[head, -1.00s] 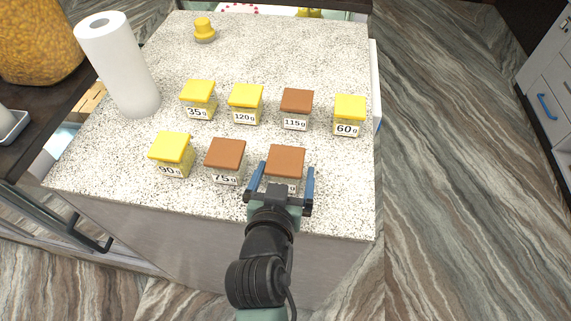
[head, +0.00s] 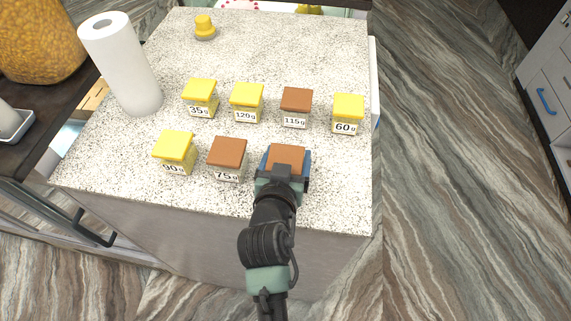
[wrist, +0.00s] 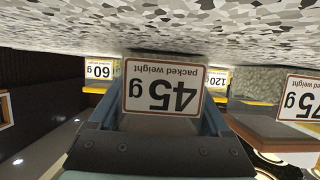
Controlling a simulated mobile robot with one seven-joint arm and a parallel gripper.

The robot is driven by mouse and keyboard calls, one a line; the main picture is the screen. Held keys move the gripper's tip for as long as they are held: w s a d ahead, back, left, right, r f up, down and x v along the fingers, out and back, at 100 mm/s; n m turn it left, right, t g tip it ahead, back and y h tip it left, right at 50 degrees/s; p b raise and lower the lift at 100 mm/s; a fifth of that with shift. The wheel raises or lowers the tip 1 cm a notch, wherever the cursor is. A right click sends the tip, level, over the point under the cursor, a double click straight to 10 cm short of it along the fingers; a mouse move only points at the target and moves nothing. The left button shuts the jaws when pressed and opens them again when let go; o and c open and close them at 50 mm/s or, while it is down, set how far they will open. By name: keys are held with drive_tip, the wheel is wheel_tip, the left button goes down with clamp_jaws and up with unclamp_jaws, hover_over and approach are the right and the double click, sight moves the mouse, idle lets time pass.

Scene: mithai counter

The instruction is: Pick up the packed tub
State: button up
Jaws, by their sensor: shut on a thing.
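The tub between my jaws has a brown lid (head: 286,157) and stands at the front right of the counter. In the wrist view its label (wrist: 162,89) reads 45 g, packed weight, upside down. My gripper (head: 284,165) is shut on this tub, with one blue finger on each side; the fingers also show in the wrist view (wrist: 160,130). In the head view my gripper hides the tub's front and label. I cannot tell any gap between the tub and the counter.
A brown-lidded 75 g tub (head: 227,158) stands close on the left, with a yellow-lidded tub (head: 174,151) beyond it. Behind are tubs of 35 g (head: 200,97), 120 g (head: 246,102), 115 g (head: 296,107) and 60 g (head: 347,114). A paper roll (head: 122,65) stands left.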

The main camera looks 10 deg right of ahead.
drive_tip(key=shift+c, duration=1.2)
drive_tip(key=shift+r, duration=0.1)
wheel_tip(320, 180, up, 10)
drive_tip(key=shift+f+b, duration=0.1)
drive_tip(key=shift+b, duration=0.8)
